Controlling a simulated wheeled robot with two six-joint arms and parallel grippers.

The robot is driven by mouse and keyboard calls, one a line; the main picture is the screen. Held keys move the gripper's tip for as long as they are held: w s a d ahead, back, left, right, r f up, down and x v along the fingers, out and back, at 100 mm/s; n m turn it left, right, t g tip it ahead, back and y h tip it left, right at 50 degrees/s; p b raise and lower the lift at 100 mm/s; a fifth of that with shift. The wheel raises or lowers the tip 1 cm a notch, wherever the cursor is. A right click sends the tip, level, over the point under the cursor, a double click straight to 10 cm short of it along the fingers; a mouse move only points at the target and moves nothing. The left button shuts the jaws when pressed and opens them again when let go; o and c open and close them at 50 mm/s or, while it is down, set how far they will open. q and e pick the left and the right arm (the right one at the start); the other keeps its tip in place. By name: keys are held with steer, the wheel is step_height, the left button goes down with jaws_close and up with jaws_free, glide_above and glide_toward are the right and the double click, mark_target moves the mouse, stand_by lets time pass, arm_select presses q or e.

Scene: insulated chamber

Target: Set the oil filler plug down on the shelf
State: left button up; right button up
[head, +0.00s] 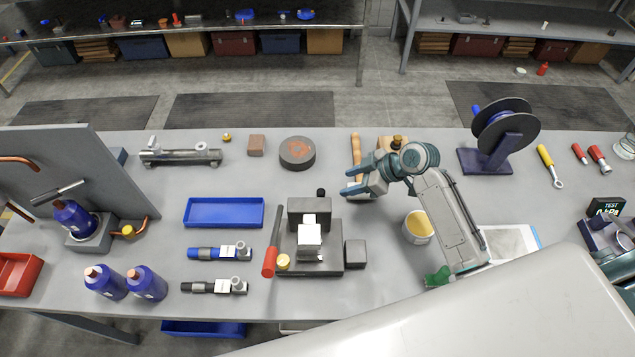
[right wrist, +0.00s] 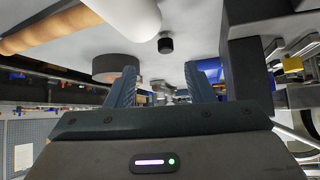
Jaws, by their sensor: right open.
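A small black cap (head: 320,193), which looks like the oil filler plug, stands on the grey bench top (head: 320,260) just behind the dark vise (head: 309,212). It also shows upside down in the right wrist view (right wrist: 165,44), beyond the fingertips. My right gripper (head: 351,181) is open and empty, pointing left toward the cap and apart from it. In the right wrist view its two fingers (right wrist: 160,82) are spread with nothing between them. I cannot tell which surface counts as the shelf. My left gripper is not in view.
A round dark disc (head: 297,152) and a wooden handle (head: 355,148) lie behind my right gripper. A black knob with brass (head: 397,142) and a yellow-filled cup (head: 418,226) are near my arm. A blue tray (head: 223,212) stands empty at left.

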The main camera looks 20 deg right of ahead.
mark_target(324, 192)
steer(key=shift+w+a+f+p, duration=0.25)
steer(key=shift+a+f+p, duration=0.4)
steer(key=shift+a+f, duration=0.5)
steer(key=shift+w+a+f, duration=0.15)
steer(key=shift+a, duration=0.15)
steer(key=shift+w+a+f, duration=0.15)
steer(key=shift+w+f, duration=0.05)
steer(key=p+x, duration=0.3)
steer(key=shift+w+a+f, duration=0.1)
steer(key=shift+a+f, duration=0.15)
steer(key=shift+a, duration=0.1)
steer(key=shift+w+a+f, duration=0.1)
steer(key=shift+a+f, duration=0.1)
steer(key=shift+f, duration=0.05)
steer(key=shift+w+f, duration=0.15)
steer(key=shift+f, duration=0.1)
steer(key=shift+a, duration=0.1)
jaws_close()
